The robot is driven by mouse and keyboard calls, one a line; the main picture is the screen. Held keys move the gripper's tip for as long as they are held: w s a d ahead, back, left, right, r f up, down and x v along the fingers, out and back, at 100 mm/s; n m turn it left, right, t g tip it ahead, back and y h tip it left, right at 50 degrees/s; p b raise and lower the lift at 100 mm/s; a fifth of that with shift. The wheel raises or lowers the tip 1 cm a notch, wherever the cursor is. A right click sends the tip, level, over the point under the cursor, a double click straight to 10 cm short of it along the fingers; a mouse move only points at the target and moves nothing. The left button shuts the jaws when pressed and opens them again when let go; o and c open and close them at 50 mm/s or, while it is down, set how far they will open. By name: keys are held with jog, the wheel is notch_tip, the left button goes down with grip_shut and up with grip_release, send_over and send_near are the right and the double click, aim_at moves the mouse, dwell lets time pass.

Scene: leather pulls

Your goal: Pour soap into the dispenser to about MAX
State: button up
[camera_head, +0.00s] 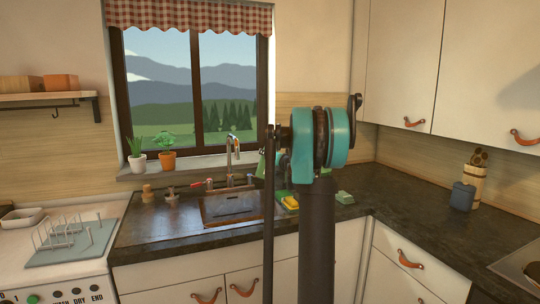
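My arm rises in the middle of the view, with teal and black joints in front of the sink's right side. I cannot make out my gripper's fingers; they are hidden behind the arm or out of view. A green item (262,165), perhaps the soap bottle, shows in part behind the arm, beside the tap; the rest of it is covered. A small fitting (171,193) stands on the counter left of the sink; I cannot tell whether it is the dispenser. No MAX mark or soap level can be read.
The sink (228,206) with its tap (233,152) lies below the window. A wooden-topped item (147,193) stands left of the sink. A dish rack (72,240) is far left, a blue-grey container (462,196) far right. The right counter has free room.

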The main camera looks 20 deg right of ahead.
aim_at(264, 168)
jog(key=f+m, duration=0.1)
jog(key=m, duration=0.1)
jog(key=a+f+m, duration=0.1)
jog(key=m, duration=0.2)
jog(key=a+f+m, duration=0.1)
jog(key=m, duration=0.1)
jog(key=shift+s+a+f+y, duration=0.1)
jog(key=shift+s+f+y, duration=0.1)
jog(key=shift+f+y, duration=0.1)
jog(key=shift+s+a+f+m+g, duration=0.15)
jog(key=shift+f+m, duration=0.15)
jog(key=shift+m, duration=0.2)
jog(key=shift+a+f+m+g, duration=0.15)
jog(key=shift+f+m, duration=0.1)
jog(key=shift+m, duration=0.25)
jog(key=shift+d, duration=0.1)
jog(key=shift+f+m, duration=0.6)
jog(key=shift+m, duration=0.1)
jog(key=shift+f+m, duration=0.85)
jog(key=shift+m, duration=0.45)
dwell(3.9)
